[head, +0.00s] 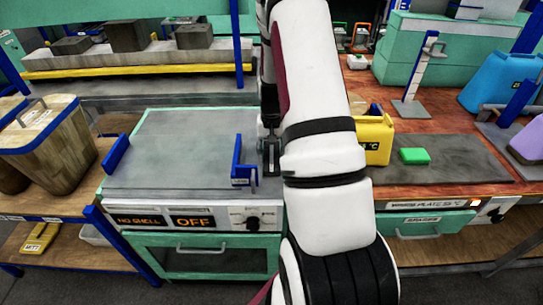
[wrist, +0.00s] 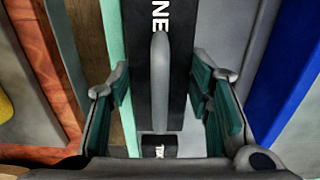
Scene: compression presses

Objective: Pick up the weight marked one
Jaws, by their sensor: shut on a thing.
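The weight marked one (wrist: 178,60) is a dark block in the wrist view, with the letters "NE" showing in white and a grey bar handle (wrist: 160,80) along its middle. My gripper (wrist: 162,95) has its green-padded fingers on either side of the handle and is shut on the weight. How the pads touch it is hard to see. In the head view my gripper (head: 270,150) points down at the right edge of the grey press plate (head: 185,150), and my white arm hides most of it and the weight.
A blue bracket (head: 243,172) stands just left of my gripper. A yellow container (head: 375,140) and a green block (head: 414,156) are on the warming plate at right. A wooden bin (head: 55,145) stands at left. The press plate's middle is clear. A shelf with grey blocks (head: 128,36) is behind.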

